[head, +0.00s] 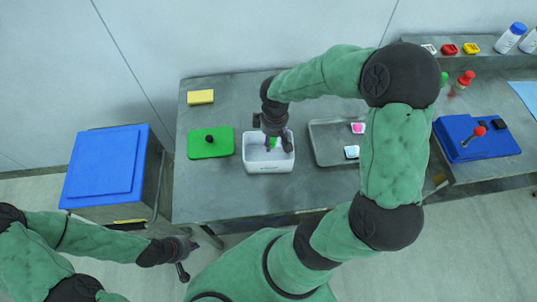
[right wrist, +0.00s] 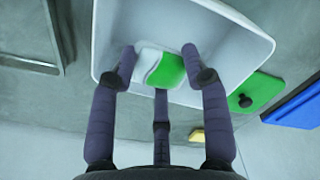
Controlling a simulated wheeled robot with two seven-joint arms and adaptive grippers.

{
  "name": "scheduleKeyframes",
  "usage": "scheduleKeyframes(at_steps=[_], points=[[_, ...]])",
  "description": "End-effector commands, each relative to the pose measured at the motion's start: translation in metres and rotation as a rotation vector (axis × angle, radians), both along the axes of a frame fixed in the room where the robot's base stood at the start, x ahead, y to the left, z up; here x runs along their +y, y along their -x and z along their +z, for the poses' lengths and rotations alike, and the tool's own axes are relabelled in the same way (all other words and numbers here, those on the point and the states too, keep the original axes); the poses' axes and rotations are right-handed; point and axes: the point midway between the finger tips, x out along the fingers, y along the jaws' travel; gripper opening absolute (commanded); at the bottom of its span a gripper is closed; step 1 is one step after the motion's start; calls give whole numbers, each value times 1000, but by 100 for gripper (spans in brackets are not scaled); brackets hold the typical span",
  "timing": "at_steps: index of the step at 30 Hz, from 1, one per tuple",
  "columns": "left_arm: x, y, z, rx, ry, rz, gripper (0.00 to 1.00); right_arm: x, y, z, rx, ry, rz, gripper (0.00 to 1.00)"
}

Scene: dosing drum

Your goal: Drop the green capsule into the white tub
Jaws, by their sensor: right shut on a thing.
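The white tub (head: 268,165) stands on the grey table, and its pale inside fills much of the right wrist view (right wrist: 245,42). My right gripper (head: 279,148) points down over the tub's opening. It is shut on the green capsule (right wrist: 167,70), which is green on one side and white on the other. The capsule shows between the fingers, against the tub's inside; its exact height is hard to judge. In the head view only a bit of its green (head: 272,143) shows. My left gripper (head: 187,262) hangs empty in front of the table, fingers apart.
A metal tray (head: 322,142) with a pink and a pale blue item stands right of the tub. A green lid (head: 211,151) with a black knob lies left of it, a yellow block (head: 201,97) behind. A blue-topped bin (head: 103,165) stands left; a side bench holds a blue case (head: 480,148).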

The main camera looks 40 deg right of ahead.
Motion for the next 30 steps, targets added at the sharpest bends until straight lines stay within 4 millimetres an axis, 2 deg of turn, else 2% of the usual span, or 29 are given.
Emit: scheduleKeyframes(at_steps=[2, 3, 5, 6, 15, 19, 23, 30], points=[[0, 0, 1, 0, 0, 0, 0, 0, 0, 1, 0, 0, 0, 28], [0, 0, 1, 0, 0, 0, 0, 0, 0, 1, 0, 0, 0, 53], [0, 0, 1, -1, 0, 0, 0, 0, 0, 1, 0, 0, 0, 70], [0, 0, 1, -1, 0, 0, 0, 0, 0, 1, 0, 0, 0, 75], [0, 0, 1, -1, 0, 0, 0, 0, 0, 1, 0, 0, 0, 75], [0, 0, 1, -1, 0, 0, 0, 0, -1, 7, -1, 1, -1, 75], [0, 0, 1, -1, 0, 0, 0, 0, -1, 25, -4, 2, 0, 75], [0, 0, 1, 0, 0, 0, 0, 0, -1, 73, -5, 1, 0, 75]])
